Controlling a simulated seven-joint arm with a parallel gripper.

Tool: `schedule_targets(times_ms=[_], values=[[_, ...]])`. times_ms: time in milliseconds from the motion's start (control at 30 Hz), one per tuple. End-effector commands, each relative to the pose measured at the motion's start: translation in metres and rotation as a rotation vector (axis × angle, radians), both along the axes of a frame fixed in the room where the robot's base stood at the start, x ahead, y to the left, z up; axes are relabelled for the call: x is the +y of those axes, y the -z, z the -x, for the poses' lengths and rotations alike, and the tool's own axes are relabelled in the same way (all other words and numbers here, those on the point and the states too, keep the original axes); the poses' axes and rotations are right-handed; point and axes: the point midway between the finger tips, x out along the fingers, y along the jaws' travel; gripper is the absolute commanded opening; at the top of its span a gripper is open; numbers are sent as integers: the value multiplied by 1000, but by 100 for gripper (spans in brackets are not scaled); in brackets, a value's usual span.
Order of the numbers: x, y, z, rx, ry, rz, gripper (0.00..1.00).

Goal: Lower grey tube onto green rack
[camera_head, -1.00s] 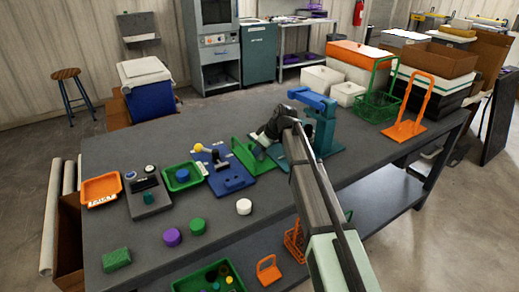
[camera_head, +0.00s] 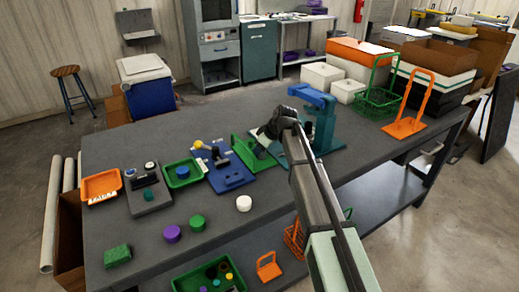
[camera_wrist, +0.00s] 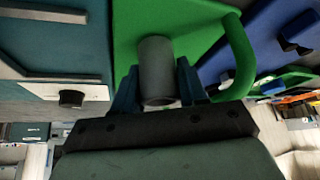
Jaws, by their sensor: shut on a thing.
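The grey tube (camera_wrist: 156,62) is between the dark blue-green fingers of my gripper (camera_wrist: 157,88) in the wrist view, and the fingers are shut on it. The open end of the tube faces the wrist camera. The green rack (camera_wrist: 195,14), with a curved green handle, lies behind the tube in that view. In the head view my gripper (camera_head: 262,138) is over the green rack (camera_head: 242,150), left of the blue-green stand. The tube is mostly hidden there, and I cannot tell whether it touches the rack.
A blue rack (camera_head: 232,178) stands just left of the green rack. A teal stand (camera_head: 326,132) with a blue arm is close on the right. A white puck (camera_head: 244,203) and green and purple pucks lie nearer the front. The table's back left is clear.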

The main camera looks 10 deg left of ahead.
Motion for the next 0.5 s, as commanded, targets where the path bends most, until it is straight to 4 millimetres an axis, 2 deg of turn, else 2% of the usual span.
schedule_targets(times_ms=[467,500], values=[[0,0,0,0,0,-1,3],[0,0,0,0,0,-1,46]])
